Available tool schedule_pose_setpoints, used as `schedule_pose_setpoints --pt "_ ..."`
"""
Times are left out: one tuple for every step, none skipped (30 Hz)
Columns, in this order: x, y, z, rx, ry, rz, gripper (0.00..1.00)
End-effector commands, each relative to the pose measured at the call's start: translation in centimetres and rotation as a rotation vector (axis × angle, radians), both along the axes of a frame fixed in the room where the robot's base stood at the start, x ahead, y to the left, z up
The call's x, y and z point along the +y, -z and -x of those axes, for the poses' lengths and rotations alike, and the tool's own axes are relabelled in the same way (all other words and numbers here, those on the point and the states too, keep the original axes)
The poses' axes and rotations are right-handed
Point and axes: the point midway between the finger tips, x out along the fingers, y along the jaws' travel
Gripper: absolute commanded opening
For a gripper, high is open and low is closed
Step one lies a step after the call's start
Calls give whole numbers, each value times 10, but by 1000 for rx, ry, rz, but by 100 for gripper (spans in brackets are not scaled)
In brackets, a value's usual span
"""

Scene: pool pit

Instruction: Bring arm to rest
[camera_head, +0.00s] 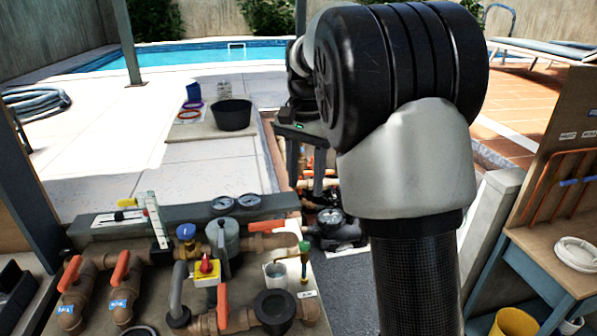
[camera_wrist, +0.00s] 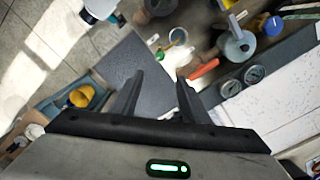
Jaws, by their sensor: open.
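My arm (camera_head: 400,150) rises large in front of the head view, bent at a thick black joint. My gripper (camera_head: 305,172) shows beyond it, pointing down over the pit to the right of the pipework. In the wrist view my gripper (camera_wrist: 157,84) has its two dark fingers apart, with nothing held between them. Dark grey floor shows past the fingers. The arm hides part of the pit and the paving behind it.
The pipework (camera_head: 205,268) with orange-handled valves fills the lower left. Gauges (camera_head: 235,203) stand on a grey ledge behind it. A black bowl (camera_head: 232,114) sits on a board on the paving. A wooden bench (camera_head: 540,255) stands at right. The pool (camera_head: 190,55) lies at the back.

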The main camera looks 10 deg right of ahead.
Motion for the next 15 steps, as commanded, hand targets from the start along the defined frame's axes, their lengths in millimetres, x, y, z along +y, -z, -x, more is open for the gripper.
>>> schedule_pose_setpoints --pt "-1 -4 4 -8 -8 -3 42" --pt "-1 -7 7 -15 -17 -6 42" --pt "-1 -12 14 -28 -33 -12 42" --pt "-2 -17 20 -41 -51 -16 42" --pt "-2 -22 28 -55 -71 -20 42" --pt "-3 -30 40 -79 -104 -25 42" --pt "-3 -35 51 -98 -133 -28 42" --pt "-3 -40 62 -119 -164 -30 42" --pt "-3 -46 78 -147 -207 -29 42" --pt "-2 -49 90 -167 -241 -28 42" --pt "-2 -52 102 -189 -275 -25 42" --pt "-1 -55 118 -218 -320 -18 42" --pt "-1 -56 130 -238 -354 -12 42" --pt "0 -57 141 -260 -388 -4 42" --pt "1 -56 157 -287 -435 10 42"
